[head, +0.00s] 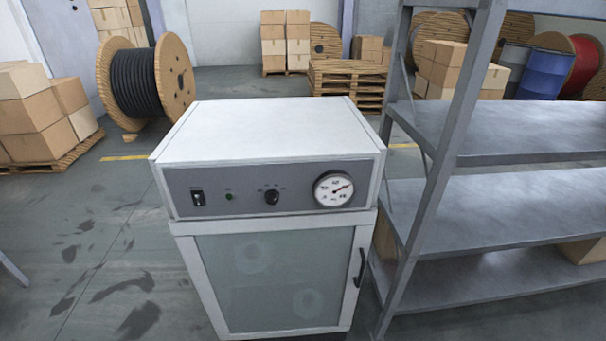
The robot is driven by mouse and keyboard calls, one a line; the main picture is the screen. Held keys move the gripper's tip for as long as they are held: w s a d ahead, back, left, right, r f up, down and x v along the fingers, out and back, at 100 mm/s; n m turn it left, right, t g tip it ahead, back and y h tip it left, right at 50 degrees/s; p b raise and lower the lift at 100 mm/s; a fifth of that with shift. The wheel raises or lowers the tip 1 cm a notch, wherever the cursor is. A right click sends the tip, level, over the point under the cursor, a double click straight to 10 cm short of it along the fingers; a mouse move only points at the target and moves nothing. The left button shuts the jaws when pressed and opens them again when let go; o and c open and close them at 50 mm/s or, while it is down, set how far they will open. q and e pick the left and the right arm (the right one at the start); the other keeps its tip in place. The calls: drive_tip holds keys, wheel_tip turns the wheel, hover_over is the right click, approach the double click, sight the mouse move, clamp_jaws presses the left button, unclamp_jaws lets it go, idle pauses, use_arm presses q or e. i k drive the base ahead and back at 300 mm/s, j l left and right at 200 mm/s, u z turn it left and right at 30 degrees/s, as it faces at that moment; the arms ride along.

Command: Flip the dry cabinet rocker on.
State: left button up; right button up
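The dry cabinet (265,133) stands upright in the middle of the head view, with a white top and a grey front panel. Its black rocker (198,198) is at the left end of the panel; which way it is tipped is too small to tell. To its right are a small green lamp (229,197), a black knob (272,197) and a round dial gauge (333,189). Below is a frosted glass door (270,280), closed, with a dark handle (360,267) on its right. Neither of my grippers shows in this view.
A grey metal shelf rack (500,200) stands close to the cabinet's right side. A cable reel (173,80) and a pallet of boxes (40,115) are behind to the left. Stacked wooden pallets (345,85) are at the back. The floor (90,240) left of the cabinet is clear.

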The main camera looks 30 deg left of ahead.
sight(197, 196)
drive_tip(key=u, duration=0.4)
drive_tip(key=j+u, duration=0.1)
drive_tip(key=u, duration=0.3)
drive_tip(key=i+u, duration=0.1)
drive_tip(key=u, duration=0.65)
drive_tip(key=i+j, duration=0.05)
